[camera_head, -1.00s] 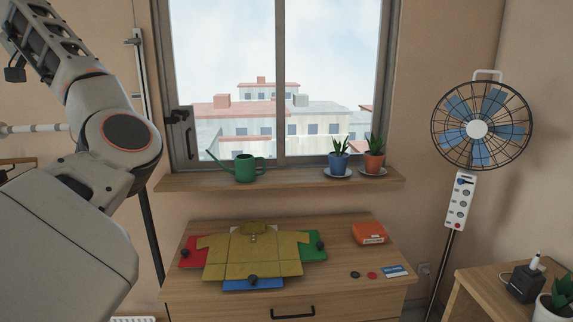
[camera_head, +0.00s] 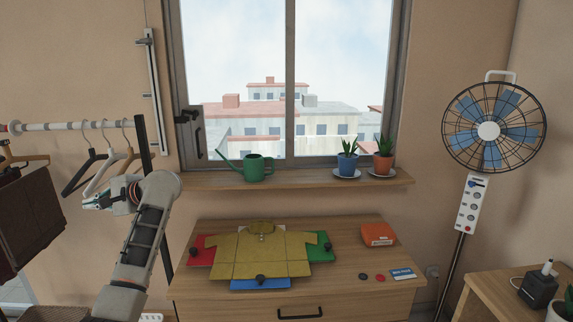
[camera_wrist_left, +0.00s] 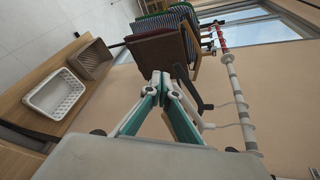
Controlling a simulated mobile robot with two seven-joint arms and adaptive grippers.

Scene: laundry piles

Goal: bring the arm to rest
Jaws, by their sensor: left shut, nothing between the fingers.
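My left arm comes up from the lower left in the head view. Its gripper (camera_head: 103,202) is partly hidden by the wrist and is near the white hanger below the clothes rail. In the left wrist view my left gripper (camera_wrist_left: 160,76) shows with its two green-edged fingers meeting at the tips. It is shut with nothing between the fingers. My right gripper is in neither view.
A clothes rail (camera_head: 72,126) with several hangers and a dark garment (camera_head: 25,215) stands close by at left. A yellow shirt (camera_head: 262,255) lies on a folding board on the dresser (camera_head: 205,300). The left wrist view shows a white basket (camera_wrist_left: 57,93) and a brown basket (camera_wrist_left: 92,60).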

